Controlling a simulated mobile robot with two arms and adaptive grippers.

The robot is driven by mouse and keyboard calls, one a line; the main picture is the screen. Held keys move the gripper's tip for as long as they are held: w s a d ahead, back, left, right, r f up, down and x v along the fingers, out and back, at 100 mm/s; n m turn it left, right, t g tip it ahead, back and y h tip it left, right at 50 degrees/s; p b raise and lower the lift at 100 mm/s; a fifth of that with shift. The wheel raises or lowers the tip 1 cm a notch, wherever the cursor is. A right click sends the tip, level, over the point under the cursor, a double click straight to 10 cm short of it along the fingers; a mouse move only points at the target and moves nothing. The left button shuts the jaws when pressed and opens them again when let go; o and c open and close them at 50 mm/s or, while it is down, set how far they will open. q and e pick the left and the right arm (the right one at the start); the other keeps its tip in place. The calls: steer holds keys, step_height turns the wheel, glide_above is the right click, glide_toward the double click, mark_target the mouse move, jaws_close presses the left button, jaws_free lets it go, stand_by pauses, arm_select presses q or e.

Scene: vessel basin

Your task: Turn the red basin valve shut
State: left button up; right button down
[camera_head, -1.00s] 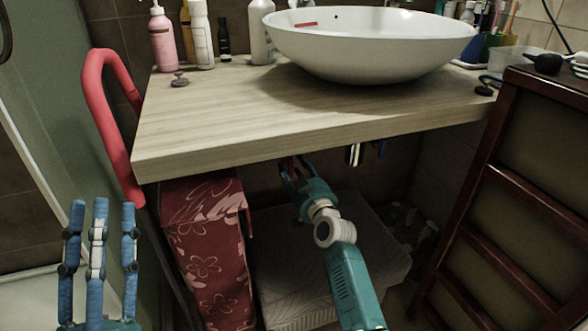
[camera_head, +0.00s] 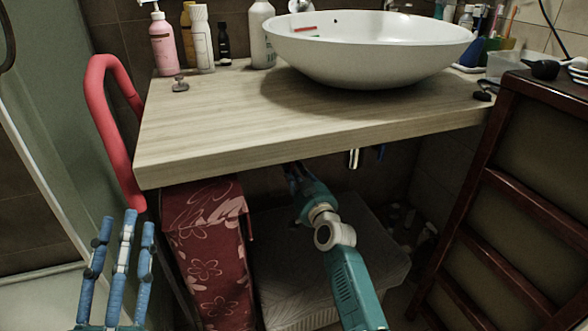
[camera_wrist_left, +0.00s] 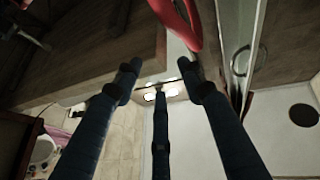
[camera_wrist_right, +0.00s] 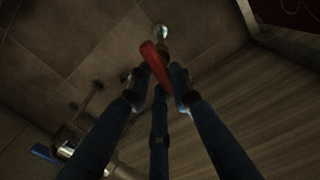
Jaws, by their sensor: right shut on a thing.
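The red basin valve handle (camera_wrist_right: 155,64) shows in the right wrist view, beside a bright metal fitting (camera_wrist_right: 161,32). My right gripper (camera_wrist_right: 158,80) is shut on the red handle, with its blue fingers around it. In the head view my right gripper (camera_head: 291,170) reaches under the wooden counter, and the counter hides the valve and part of the fingers. My left gripper (camera_head: 128,222) is open and empty at the lower left, left of the patterned red bag. Its spread fingers also show in the left wrist view (camera_wrist_left: 160,85).
The wooden counter (camera_head: 230,130) carries a white basin (camera_head: 370,60) and several bottles. A red rail (camera_head: 105,110) stands at its left. A patterned red bag (camera_head: 207,255) and a pale box (camera_head: 375,240) sit below. A blue handle (camera_wrist_right: 45,153) is beside the pipes.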

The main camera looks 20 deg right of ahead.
arm_select(q)
step_height(320, 180, down, 13)
steer(key=w+a+g+y+p, duration=0.1)
steer(key=w+g+y+p, duration=0.1)
steer(key=g, duration=0.4)
steer(key=shift+a+f+g, duration=0.15)
steer(key=shift+g, duration=0.15)
arm_select(e)
steer(key=shift+d+f+m, duration=0.1)
steer(key=shift+f+m, duration=0.15)
steer(key=shift+m, duration=2.4)
steer(key=shift+d+f+m, duration=0.1)
steer(key=shift+f+m, duration=0.15)
steer(key=shift+m, duration=2.35)
steer(key=shift+f+m, duration=0.25)
steer(key=shift+m, duration=2.4)
steer(key=c, duration=1.5)
jaws_free()
steer(key=shift+c, duration=0.2)
